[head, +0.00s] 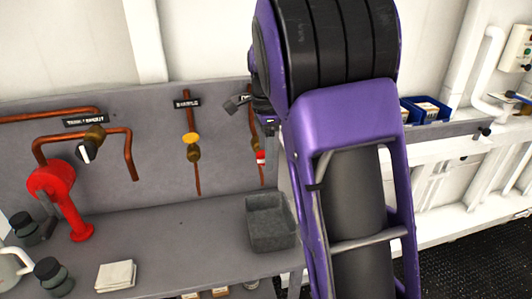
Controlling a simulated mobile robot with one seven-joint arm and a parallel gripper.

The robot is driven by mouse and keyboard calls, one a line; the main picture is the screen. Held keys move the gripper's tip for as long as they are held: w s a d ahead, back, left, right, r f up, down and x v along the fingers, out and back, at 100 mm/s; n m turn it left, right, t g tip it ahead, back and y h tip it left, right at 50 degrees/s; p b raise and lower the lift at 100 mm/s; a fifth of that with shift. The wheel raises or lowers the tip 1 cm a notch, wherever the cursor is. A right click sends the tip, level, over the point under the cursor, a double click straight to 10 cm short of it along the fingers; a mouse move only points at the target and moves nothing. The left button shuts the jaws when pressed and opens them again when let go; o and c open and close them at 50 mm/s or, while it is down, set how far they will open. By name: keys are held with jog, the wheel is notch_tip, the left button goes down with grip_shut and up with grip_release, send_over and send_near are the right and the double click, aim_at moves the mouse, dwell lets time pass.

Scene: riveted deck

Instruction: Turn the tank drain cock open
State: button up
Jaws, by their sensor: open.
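Three cocks sit on copper pipes on the grey back panel. The left one (89,146) has a brass body and a black and white handle, under a label that is too small to read surely. The middle one (192,146) has a yellow top. I cannot tell for sure which is the tank drain cock. My gripper (250,110) is open, partly hidden by my purple arm, and appears above the right cock, apart from it.
A red hand-pump-like fitting (63,200) stands at the left of the bench. A grey open bin (270,238), a pale stack (115,275) and dark-capped jars (52,276) are on the bench. Blue bins (427,108) stand on a shelf at right.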

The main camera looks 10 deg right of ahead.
grip_shut()
